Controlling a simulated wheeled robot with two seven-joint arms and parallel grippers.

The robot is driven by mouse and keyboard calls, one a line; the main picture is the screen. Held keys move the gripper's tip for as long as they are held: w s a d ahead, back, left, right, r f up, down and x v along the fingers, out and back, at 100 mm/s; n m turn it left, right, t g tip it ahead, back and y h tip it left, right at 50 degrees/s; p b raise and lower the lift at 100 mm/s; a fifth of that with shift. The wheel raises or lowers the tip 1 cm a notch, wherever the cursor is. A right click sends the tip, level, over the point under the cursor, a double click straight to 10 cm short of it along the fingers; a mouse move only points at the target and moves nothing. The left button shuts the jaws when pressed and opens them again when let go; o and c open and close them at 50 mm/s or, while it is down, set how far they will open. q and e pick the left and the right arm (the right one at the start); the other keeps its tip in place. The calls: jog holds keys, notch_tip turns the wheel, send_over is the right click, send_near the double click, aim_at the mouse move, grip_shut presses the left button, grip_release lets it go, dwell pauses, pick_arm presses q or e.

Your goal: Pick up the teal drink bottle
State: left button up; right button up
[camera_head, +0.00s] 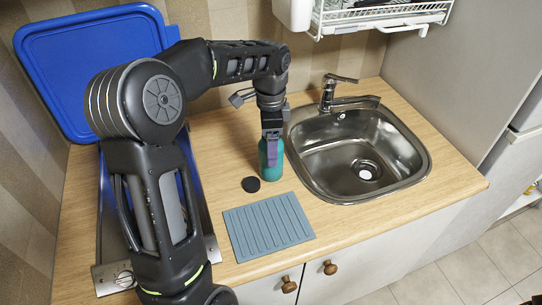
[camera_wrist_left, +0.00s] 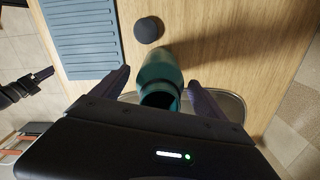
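The teal bottle (camera_head: 270,174) stands upright on the wooden counter, left of the sink. My left gripper (camera_head: 272,150) reaches down over it from above, one finger in front of the bottle. In the left wrist view the bottle (camera_wrist_left: 161,72) stands between the two spread fingers, its dark open mouth towards the camera. Gaps show between the bottle and both fingers, so the gripper is open around it. A dark jointed part at the left edge of the wrist view looks like my right gripper (camera_wrist_left: 20,90); its fingers are unclear.
A small dark round object (camera_head: 251,184) lies just in front of the bottle. A grey-blue ribbed mat (camera_head: 268,226) lies nearer the front edge. The steel sink (camera_head: 410,170) with its tap (camera_head: 328,92) is to the right. The raised blue lid (camera_head: 60,65) is at the back left.

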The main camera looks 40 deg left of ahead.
pick_arm(q)
grip_shut()
dwell(0.8)
